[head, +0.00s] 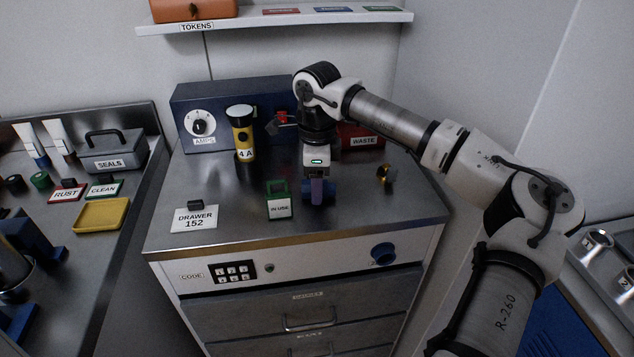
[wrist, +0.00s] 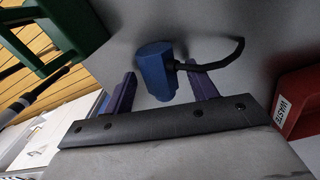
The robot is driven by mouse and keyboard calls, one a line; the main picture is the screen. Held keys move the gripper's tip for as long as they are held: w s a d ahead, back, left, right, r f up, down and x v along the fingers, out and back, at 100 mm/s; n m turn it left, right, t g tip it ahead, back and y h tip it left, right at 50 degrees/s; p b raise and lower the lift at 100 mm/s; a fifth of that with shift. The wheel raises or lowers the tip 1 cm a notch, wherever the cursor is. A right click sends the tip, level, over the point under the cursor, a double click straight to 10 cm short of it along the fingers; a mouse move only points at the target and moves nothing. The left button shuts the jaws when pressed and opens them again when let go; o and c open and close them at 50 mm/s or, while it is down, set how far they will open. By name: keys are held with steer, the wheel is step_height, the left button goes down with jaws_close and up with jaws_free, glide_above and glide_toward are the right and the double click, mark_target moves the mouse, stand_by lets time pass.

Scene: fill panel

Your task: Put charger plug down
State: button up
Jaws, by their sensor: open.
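The blue charger plug (wrist: 154,72) with its black cable lies on the grey metal top of the drawer cabinet. My gripper (wrist: 163,82) is open, with one purple finger on each side of the plug and gaps visible between. In the head view my gripper (head: 317,188) points down at the cabinet top, right of the green IN USE padlock tag. Blue parts of the plug (head: 330,188) show beside the finger there; the rest is hidden behind the gripper.
The green IN USE tag (head: 279,205) is close on the left. A red WASTE bin (head: 362,137) is behind. A DRAWER 152 card (head: 195,218) lies front left. The front right top is clear.

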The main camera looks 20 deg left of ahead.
step_height(320, 180, up, 12)
steer(key=shift+f+b, duration=0.25)
steer(key=shift+b, duration=0.2)
